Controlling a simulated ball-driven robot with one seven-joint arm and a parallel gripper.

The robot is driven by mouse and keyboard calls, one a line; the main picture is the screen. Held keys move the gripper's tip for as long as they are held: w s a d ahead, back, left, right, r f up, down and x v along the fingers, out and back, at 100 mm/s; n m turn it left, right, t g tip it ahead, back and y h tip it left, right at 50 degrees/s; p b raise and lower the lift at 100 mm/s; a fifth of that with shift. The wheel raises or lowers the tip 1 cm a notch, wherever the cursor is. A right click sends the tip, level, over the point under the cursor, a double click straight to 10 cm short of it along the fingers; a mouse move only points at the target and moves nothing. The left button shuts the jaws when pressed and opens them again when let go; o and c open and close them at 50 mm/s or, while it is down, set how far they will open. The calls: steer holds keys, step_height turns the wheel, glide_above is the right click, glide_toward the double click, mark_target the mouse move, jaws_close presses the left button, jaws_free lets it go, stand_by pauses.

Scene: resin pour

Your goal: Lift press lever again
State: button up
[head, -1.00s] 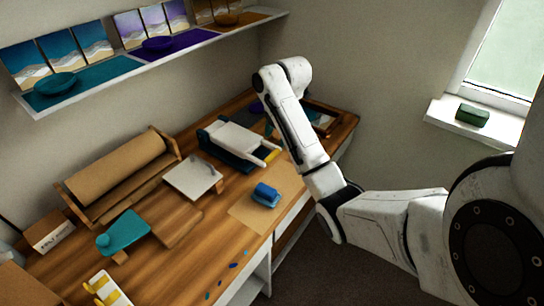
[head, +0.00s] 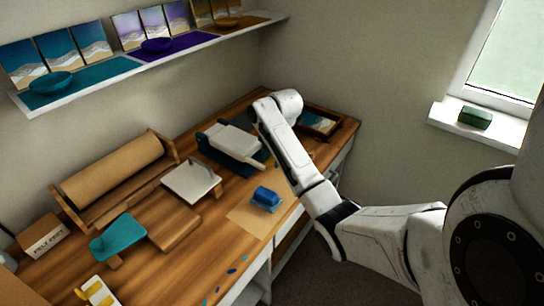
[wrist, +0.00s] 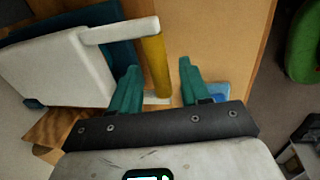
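The press (head: 234,140) has a white top plate over a dark blue base and stands on the far part of the wooden bench. Its lever (wrist: 155,62) is a white arm with a yellow grip, large in the wrist view. My gripper (wrist: 162,72) has two teal fingers standing apart, one on each side of the yellow grip. The grip lies close to the left finger, with a visible gap to the right finger. In the head view my arm hides my fingers and much of the lever.
A blue block-like tool (head: 266,198) rests on a tan sheet (head: 250,219) in front of the press. A white-topped stand (head: 190,181) and a brown paper roll (head: 110,172) are to the left. A framed picture (head: 320,122) lies behind my arm. Floor lies right of the bench.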

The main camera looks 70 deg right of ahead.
jaws_close()
stand_by(0.3)
